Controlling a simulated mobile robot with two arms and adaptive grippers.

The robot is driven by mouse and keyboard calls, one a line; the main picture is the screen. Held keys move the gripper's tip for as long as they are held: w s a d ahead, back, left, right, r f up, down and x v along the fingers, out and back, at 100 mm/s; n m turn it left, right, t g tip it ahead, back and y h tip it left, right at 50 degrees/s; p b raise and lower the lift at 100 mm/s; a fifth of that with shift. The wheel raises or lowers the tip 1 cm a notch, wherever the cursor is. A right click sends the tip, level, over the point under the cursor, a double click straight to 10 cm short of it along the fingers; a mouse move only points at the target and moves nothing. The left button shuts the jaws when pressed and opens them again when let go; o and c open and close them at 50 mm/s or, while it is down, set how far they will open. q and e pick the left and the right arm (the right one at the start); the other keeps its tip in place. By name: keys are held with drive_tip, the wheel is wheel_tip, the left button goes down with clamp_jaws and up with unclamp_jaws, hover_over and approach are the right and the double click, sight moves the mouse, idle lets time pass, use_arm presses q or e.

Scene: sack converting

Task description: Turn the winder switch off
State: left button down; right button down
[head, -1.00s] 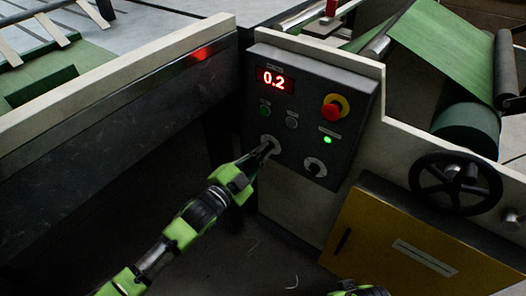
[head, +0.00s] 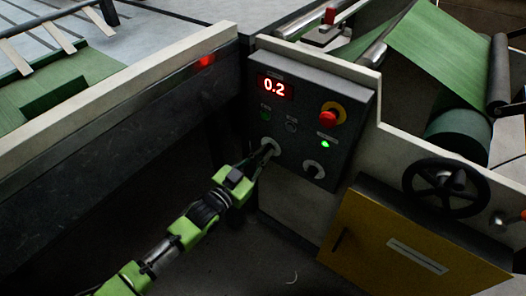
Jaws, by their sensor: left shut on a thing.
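The dark control panel (head: 318,108) stands in the middle of the head view. Its red display (head: 275,87) reads 0.2, and a green lamp (head: 325,144) is lit. Two round switches sit low on the panel: a left knob (head: 271,147) and a right knob (head: 313,169). I cannot read their labels, so I cannot tell which is the winder switch. My left gripper (head: 264,154) is at the left knob, its fingers shut on it and partly hiding it. My right gripper is out of view.
A red emergency stop button (head: 329,117) on a yellow base sits above the green lamp. A black handwheel (head: 444,188) and a yellow cabinet door (head: 405,245) are to the right. Green web material (head: 440,55) runs over rollers behind. A pale machine rail (head: 120,95) borders the left.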

use_arm(q)
drive_tip(key=shift+w+d+r+n, duration=0.1)
drive_tip(key=shift+r+n, duration=0.35)
drive_tip(key=shift+n, duration=0.35)
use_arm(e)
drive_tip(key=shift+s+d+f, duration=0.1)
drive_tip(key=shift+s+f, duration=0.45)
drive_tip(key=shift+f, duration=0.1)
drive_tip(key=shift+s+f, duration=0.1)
use_arm(q)
drive_tip(key=c, duration=2.2)
unclamp_jaws()
drive_tip(key=shift+f, duration=0.15)
drive_tip(key=v, duration=1.2)
drive_tip(key=shift+f, duration=0.1)
